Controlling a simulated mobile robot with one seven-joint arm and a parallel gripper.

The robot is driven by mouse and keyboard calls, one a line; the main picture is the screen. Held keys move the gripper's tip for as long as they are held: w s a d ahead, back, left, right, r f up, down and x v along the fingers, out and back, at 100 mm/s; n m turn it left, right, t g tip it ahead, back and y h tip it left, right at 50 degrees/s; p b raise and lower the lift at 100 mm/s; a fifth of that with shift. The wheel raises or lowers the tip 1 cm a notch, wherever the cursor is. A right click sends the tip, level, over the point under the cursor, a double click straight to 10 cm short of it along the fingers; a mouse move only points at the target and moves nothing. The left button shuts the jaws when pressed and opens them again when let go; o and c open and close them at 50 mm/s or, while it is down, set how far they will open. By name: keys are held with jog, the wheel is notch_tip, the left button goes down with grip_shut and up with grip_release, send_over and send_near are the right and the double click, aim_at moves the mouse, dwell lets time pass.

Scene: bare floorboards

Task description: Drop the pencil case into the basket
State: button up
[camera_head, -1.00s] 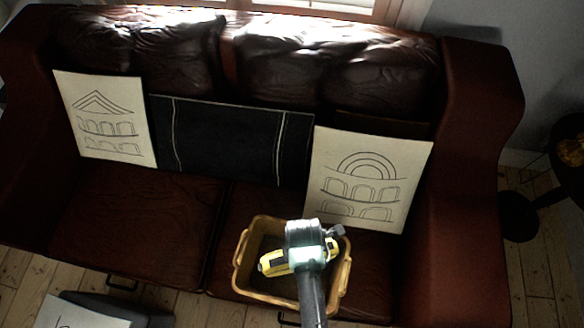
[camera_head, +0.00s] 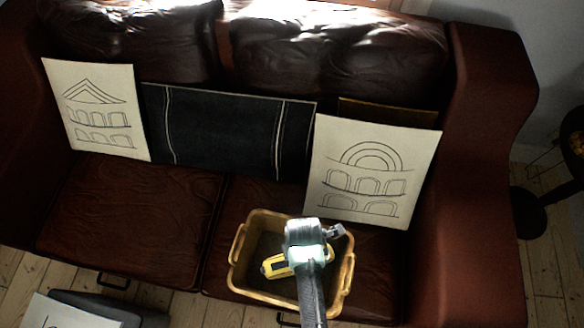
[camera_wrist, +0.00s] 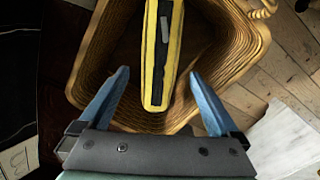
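The yellow-and-black pencil case (camera_head: 273,267) is within the basket's opening, partly hidden behind my gripper (camera_head: 308,240) in the head view. In the wrist view the pencil case (camera_wrist: 162,50) shows lengthwise beyond the two blue fingers of my gripper (camera_wrist: 158,74), which are wide apart and not touching it. I cannot tell whether it rests on the basket floor. The yellow-tan woven basket (camera_head: 240,275) with side handles stands at the front of the sofa's right seat; its rim also shows in the wrist view (camera_wrist: 100,45). My gripper is above the basket, open and empty.
The dark red leather sofa (camera_head: 120,215) fills the view. Two drawings of arches (camera_head: 98,110) (camera_head: 372,170) and a dark panel (camera_head: 225,130) lean on its back. A dark object with a paper (camera_head: 75,312) is at lower left. Floorboards (camera_head: 545,280) show at right.

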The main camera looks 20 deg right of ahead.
notch_tip(320, 180, up, 13)
jog(key=p, duration=0.2)
dwell(0.5)
dwell(0.3)
